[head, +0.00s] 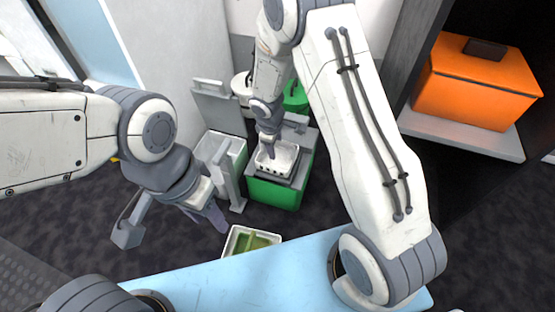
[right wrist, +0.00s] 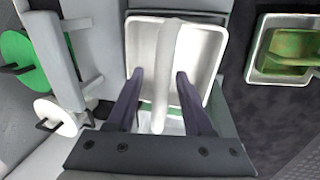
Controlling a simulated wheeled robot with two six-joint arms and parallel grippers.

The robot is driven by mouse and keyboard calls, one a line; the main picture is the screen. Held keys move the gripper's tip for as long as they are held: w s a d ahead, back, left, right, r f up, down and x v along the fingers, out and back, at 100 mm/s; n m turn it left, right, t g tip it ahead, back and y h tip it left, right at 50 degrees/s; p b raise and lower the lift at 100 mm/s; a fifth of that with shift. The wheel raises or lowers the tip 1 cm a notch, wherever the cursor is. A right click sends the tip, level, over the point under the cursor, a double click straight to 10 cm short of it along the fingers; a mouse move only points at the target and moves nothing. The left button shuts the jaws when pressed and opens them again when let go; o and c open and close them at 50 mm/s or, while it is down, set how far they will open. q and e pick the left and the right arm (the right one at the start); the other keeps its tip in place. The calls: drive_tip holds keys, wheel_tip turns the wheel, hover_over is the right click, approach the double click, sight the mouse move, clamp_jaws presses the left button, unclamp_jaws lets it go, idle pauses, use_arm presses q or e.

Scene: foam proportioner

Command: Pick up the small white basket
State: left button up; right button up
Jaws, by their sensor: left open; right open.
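The small white basket (head: 277,157) sits on top of a green and grey unit (head: 277,192) in the head view. In the right wrist view the basket (right wrist: 205,45) shows from above, with a pale handle bar arching across its middle. My right gripper (right wrist: 158,85) is open, with one dark finger on each side of the handle. Whether the fingers touch it I cannot tell. In the head view the right gripper (head: 268,141) points down over the basket and hides part of it. My left gripper (head: 168,222) is open and empty, left of the units.
A white tray with green contents (head: 238,243) is near the blue surface (head: 255,285) in front. A grey and white unit (head: 222,160) stands left of the basket. White and green round parts (head: 294,97) are behind it. An orange box (head: 475,95) is on a shelf at right.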

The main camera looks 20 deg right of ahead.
clamp_jaws()
idle(1.4)
